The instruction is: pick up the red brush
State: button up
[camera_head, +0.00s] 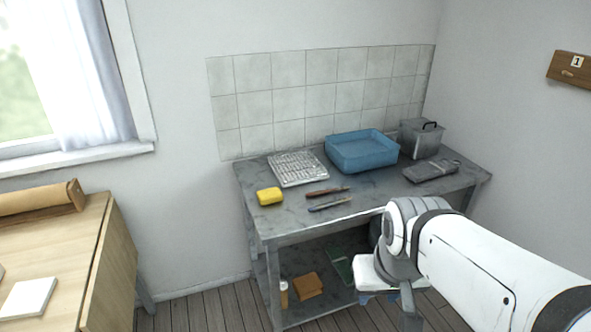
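A thin brush with a reddish-brown handle (327,191) lies on the grey stone-topped bench, near the middle of the front part. A similar thin tool with a bluish handle (330,204) lies just in front of it, apart from it. My arm comes in from the lower right. Its end, with what looks like my gripper (409,302), points down in front of the bench, right of and lower in the picture than the brush, and apart from it. The fingertips are not clear, so I cannot tell whether it is open.
The bench (385,190) also holds a yellow sponge (270,196), a white ridged rack (298,169), a blue basin (362,151), a grey lidded bin (421,138) and a dark flat object (432,171). Several items sit on its lower shelf. A wooden table (75,240) stands left.

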aim_at(325, 191)
jog(key=i, duration=1)
jog(key=u, duration=0.05)
